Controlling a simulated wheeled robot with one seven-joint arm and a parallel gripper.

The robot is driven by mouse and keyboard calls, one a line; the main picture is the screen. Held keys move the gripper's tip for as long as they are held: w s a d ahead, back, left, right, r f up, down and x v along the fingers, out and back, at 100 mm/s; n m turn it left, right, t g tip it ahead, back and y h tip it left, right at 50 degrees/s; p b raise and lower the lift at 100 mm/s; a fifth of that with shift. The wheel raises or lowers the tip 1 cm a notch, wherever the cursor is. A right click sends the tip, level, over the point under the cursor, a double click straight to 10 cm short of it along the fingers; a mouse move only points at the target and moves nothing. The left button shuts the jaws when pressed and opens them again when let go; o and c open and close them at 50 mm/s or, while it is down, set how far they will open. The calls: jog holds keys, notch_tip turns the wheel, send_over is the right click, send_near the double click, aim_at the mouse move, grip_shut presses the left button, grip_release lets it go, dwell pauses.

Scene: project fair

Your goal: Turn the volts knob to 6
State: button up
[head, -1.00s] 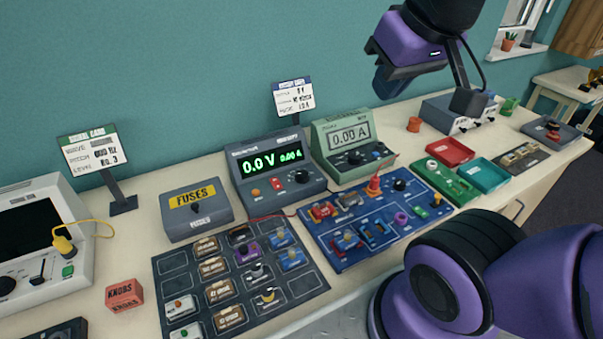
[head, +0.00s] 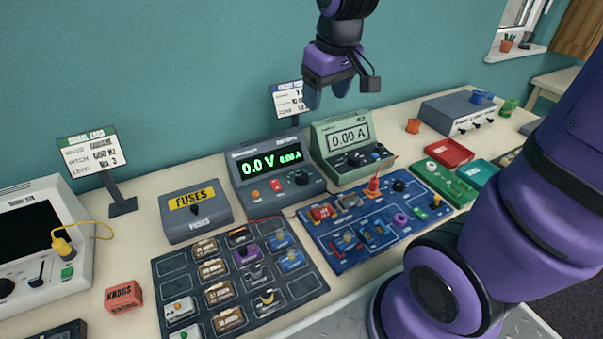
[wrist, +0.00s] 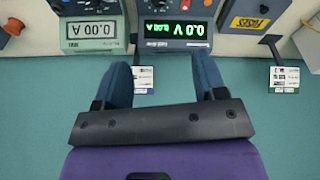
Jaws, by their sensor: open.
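The power supply (head: 270,190) is a dark grey box at the back of the bench, with a green display reading 0.0 V and 0.00 A. Its dark volts knob (head: 301,178) is at the right of its front panel; which way its pointer faces is too small to tell. In the wrist view the power supply (wrist: 176,40) appears upside down with its display lit. My gripper (head: 328,101) is open and empty, high above and behind the supply and the green meter. Its two blue-grey fingers (wrist: 164,75) point toward the supply in the wrist view.
The green ammeter (head: 350,140) stands right of the supply, and a grey fuse box (head: 196,219) left of it. A card on a stand (head: 289,99) rises behind the supply, close to my gripper. A blue circuit board (head: 345,250) and a dark parts mat (head: 180,262) lie in front.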

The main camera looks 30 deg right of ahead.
jog(key=w+f+n+g, duration=0.1)
jog(key=w+f, duration=0.5)
jog(key=f, duration=0.1)
jog(key=n+g, duration=0.1)
jog(key=g, duration=0.1)
send_near(301, 175)
notch_tip(301, 175, down, 9)
jog(key=shift+s+d+f, duration=0.1)
jog(key=shift+f, duration=0.1)
jog(key=c, duration=0.9)
